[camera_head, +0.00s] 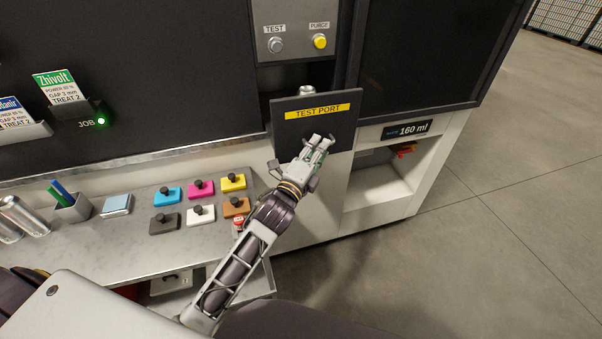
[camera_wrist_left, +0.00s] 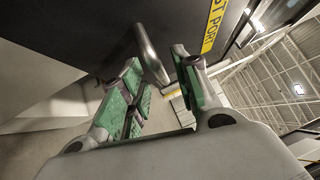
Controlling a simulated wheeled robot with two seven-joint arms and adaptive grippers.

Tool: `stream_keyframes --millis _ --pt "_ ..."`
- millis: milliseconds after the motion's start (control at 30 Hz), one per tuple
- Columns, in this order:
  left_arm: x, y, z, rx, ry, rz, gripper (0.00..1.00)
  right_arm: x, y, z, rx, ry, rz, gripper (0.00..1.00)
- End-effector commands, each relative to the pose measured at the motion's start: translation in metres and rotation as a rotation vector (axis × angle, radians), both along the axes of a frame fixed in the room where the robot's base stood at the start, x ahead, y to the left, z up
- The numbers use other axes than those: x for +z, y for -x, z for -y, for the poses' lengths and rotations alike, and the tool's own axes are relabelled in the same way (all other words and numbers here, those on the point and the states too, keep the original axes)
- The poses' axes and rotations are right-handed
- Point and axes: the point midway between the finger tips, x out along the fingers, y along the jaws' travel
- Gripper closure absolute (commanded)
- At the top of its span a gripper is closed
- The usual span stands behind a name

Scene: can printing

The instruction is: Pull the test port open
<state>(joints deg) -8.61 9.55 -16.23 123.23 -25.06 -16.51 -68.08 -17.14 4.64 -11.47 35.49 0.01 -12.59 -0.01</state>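The test port (camera_head: 340,128) is a dark panel with a yellow TEST PORT label (camera_head: 318,111) on the machine's front. Its top edge stands out from the machine, and a silvery can-like top (camera_head: 307,91) shows in the dark opening behind it. My left gripper (camera_head: 318,146) is at the lower middle of the panel. In the left wrist view, its green-padded fingers (camera_wrist_left: 160,88) are apart. A metal handle bar (camera_wrist_left: 152,55) reaches into the space between them; I cannot tell whether they touch it. My right gripper is not in view.
Above the port are a TEST button (camera_head: 276,45) and a yellow PURGE button (camera_head: 320,41). Coloured blocks with knobs (camera_head: 167,196) stand on the metal shelf at left. An outlet recess (camera_head: 375,185) is below the 160 ml display (camera_head: 406,130). The floor at right is clear.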

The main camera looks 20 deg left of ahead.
Motion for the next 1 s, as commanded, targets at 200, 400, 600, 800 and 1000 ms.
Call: stream_keyframes --millis 200,400,600,800,1000 --pt "-0.003 0.016 -0.003 -0.001 0.001 -0.001 0.68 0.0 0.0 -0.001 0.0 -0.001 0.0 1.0" --pt "-0.005 0.031 -0.006 -0.001 0.0 0.0 0.68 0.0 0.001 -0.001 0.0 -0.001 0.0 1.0" --pt "-0.007 0.046 -0.009 0.0 0.001 -0.002 0.68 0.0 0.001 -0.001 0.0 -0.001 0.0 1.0" --pt "-0.009 0.06 -0.012 0.0 0.0 -0.001 0.68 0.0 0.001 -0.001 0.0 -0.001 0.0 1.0" --pt "-0.011 0.073 -0.015 0.0 0.0 -0.002 0.68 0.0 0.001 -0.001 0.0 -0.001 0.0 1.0"
